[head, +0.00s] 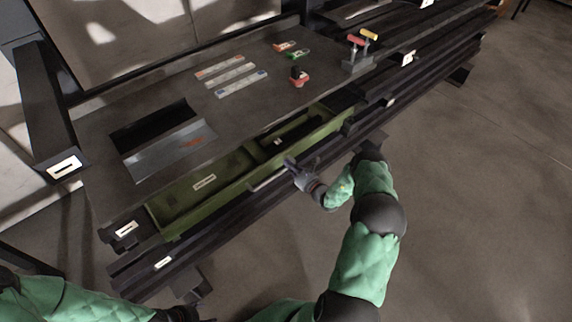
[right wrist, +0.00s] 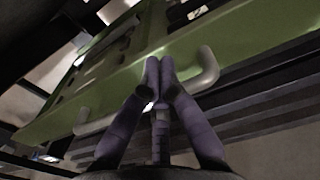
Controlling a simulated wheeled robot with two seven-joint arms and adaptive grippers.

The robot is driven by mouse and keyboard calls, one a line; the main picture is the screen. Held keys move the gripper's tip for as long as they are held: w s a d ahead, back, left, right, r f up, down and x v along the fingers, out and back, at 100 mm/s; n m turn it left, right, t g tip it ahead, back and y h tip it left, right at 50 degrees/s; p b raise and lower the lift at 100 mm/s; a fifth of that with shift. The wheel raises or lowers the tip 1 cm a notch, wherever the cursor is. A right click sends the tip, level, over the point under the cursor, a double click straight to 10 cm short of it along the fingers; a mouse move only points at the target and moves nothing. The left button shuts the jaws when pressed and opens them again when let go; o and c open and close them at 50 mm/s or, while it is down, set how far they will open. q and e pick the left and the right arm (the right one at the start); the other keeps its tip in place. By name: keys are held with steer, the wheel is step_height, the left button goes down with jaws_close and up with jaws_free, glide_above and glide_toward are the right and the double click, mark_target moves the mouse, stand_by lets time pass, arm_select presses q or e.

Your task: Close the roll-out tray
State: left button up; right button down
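The green roll-out tray (head: 215,182) sticks out from under the dark worktop, its long front side showing. It fills much of the right wrist view (right wrist: 60,125). A pale bar handle (head: 268,180) is on its front; in the right wrist view both handle ends (right wrist: 207,68) show, with the middle mostly hidden behind my fingers. My right gripper (head: 290,164) is at the tray's front beside the handle. Its fingertips (right wrist: 160,66) meet, against or very close to the green front; I cannot tell if they touch. My left gripper (head: 182,314) is partly cut off at the bottom edge.
The dark worktop (head: 165,100) above the tray holds pale strips (head: 228,74), a small red-and-black part (head: 298,77) and a stand with red and yellow handles (head: 358,50). Dark rails run along the bench front. The floor (head: 470,190) to the right is clear.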

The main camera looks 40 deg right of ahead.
steer(key=s+d+p, duration=0.1)
steer(key=s+p, duration=0.2)
steer(key=s, duration=0.8)
steer(key=shift+s, duration=0.15)
steer(key=s+a+f+n+g+y, duration=0.2)
steer(key=a+n+g+y, duration=0.15)
steer(key=a, duration=0.55)
steer(key=s+a+f+n+g+y, duration=0.1)
steer(key=s+a+n+g+y, duration=0.2)
steer(key=a, duration=0.6)
steer(key=s+a+f+n+g+y, duration=0.1)
steer(key=a+f+n+g+y, duration=0.25)
steer(key=a, duration=0.55)
steer(key=s+a+n+g+h, duration=0.3)
steer(key=s+n+g, duration=0.2)
steer(key=s+n, duration=0.25)
steer(key=s+a+n+g+h, duration=0.3)
steer(key=s+n+g+h, duration=0.15)
steer(key=s+n, duration=0.35)
steer(key=w+a+r+n, duration=0.1)
steer(key=n, duration=0.1)
steer(key=w+a+r+n+t, duration=0.1)
steer(key=n, duration=0.1)
steer(key=w+a+r+n+t, duration=0.1)
steer(key=n, duration=0.2)
steer(key=shift+a, duration=0.15)
